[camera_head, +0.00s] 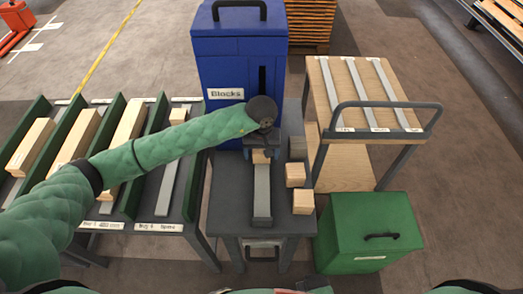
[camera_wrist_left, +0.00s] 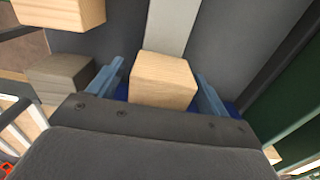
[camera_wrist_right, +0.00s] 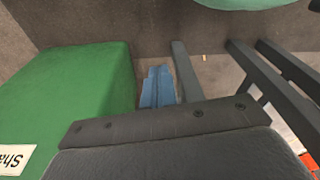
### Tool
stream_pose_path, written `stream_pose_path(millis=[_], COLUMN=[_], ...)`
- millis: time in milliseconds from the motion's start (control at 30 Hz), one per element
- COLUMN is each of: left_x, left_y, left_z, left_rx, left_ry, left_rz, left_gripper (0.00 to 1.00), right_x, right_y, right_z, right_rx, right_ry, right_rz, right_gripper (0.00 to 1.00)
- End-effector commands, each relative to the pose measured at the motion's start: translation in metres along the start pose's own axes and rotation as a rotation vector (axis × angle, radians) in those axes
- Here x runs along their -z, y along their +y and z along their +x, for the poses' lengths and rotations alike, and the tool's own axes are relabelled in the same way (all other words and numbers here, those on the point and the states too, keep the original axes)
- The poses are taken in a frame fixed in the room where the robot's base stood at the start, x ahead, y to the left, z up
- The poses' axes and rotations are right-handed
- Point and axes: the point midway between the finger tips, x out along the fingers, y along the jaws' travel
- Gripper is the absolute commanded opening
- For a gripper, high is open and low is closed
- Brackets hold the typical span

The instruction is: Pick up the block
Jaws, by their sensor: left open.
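A pale wooden block (camera_head: 261,157) sits at the far end of a light grey strip on the dark table, in front of the blue bin, partly hidden by my left gripper (camera_head: 262,148). In the left wrist view the block (camera_wrist_left: 164,78) lies between the two blue fingers of my left gripper (camera_wrist_left: 157,84). The fingers are apart, with a gap on each side of the block. My right gripper (camera_wrist_right: 158,86) shows only in its own wrist view, its blue fingers together and empty, beside a green box.
Two more wooden blocks (camera_head: 295,175) (camera_head: 303,201) and a greyish block (camera_head: 297,147) stand along the table's right side. The blue bin (camera_head: 240,75) labelled Blocks rises behind. A trolley (camera_head: 340,85) and green box (camera_head: 367,232) are right, a sloped rack (camera_head: 130,205) left.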

Motion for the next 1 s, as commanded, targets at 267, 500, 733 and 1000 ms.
stream_pose_path(millis=[267,500,733,1000], left_x=[0.000,0.000,0.001,0.002], left_y=[0.000,0.000,0.000,0.000], left_z=[0.000,0.000,-0.004,-0.032], left_rx=[0.000,0.000,-0.001,-0.001], left_ry=[0.000,0.000,0.002,0.005], left_rz=[0.000,0.000,0.000,0.001], left_gripper=[0.41,0.29,0.29,0.29], right_x=[0.000,-0.002,-0.003,0.019], right_y=[0.000,0.000,0.000,-0.012], right_z=[0.000,0.000,0.002,-0.042], right_rx=[0.000,0.000,0.000,0.018], right_ry=[0.000,-0.002,-0.013,-0.019], right_rz=[0.000,0.000,0.001,0.010], right_gripper=[0.00,0.00,0.00,0.00])
